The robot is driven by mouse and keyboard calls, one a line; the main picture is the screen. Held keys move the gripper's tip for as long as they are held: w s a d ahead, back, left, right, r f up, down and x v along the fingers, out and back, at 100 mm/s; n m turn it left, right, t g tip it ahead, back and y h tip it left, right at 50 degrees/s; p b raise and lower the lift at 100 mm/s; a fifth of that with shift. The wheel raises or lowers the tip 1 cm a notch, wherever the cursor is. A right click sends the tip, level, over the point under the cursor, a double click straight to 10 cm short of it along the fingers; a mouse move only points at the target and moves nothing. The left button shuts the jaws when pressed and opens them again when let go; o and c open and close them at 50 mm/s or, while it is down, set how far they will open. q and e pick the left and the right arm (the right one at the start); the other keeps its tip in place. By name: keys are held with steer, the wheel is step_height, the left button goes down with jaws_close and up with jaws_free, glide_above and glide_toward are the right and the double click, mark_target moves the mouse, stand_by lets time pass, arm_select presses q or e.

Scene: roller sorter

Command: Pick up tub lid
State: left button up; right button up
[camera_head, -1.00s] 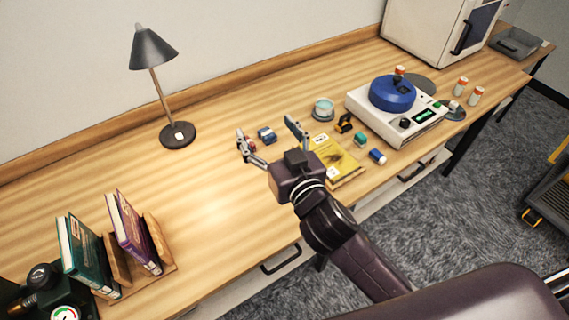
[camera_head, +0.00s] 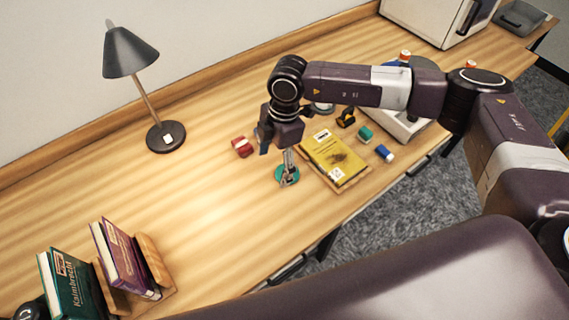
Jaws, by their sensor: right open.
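A small round teal thing (camera_head: 280,181), which looks like the tub lid, lies on the wooden table left of the yellow book. My right gripper (camera_head: 277,164) points down at it with its fingers apart. One finger is in front of the teal thing and covers part of it. I cannot tell whether they touch. The other finger is to the left, near the wrist's shadowed side. A pale round container, perhaps the tub, is mostly hidden behind my right arm. My left gripper is not in view.
A red roll (camera_head: 241,147) lies left of the gripper. The yellow book (camera_head: 334,158), a green block (camera_head: 365,132) and a blue roll (camera_head: 384,152) lie to the right. A lamp (camera_head: 166,138) and upright books (camera_head: 125,258) stand left. The table's middle left is clear.

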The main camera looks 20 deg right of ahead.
steer(key=shift+m+h, duration=0.5)
steer(key=shift+h, duration=0.4)
steer(key=d, duration=0.1)
steer(key=w+d, duration=0.1)
steer(key=d, duration=0.1)
steer(key=w+d, duration=0.1)
steer(key=shift+d+r, duration=0.2)
steer(key=shift+d, duration=0.2)
steer(key=shift+s+d+f+p, duration=0.1)
steer(key=shift+d+f+p, duration=0.05)
steer(key=shift+f+p, duration=0.2)
steer(key=shift+s+f+p, duration=0.1)
steer(key=shift+f+p, duration=0.3)
steer(key=shift+f, duration=0.4)
steer(key=f, duration=0.1)
steer(key=f+p, duration=0.1)
steer(key=f, duration=0.1)
steer(key=f+p, duration=0.1)
steer(key=shift+w+a+f, duration=0.2)
steer(key=shift+a+f, duration=0.05)
steer(key=shift+a, duration=0.1)
steer(key=shift+f, duration=0.35)
steer(key=shift+c, duration=0.3)
steer(key=c, duration=0.8)
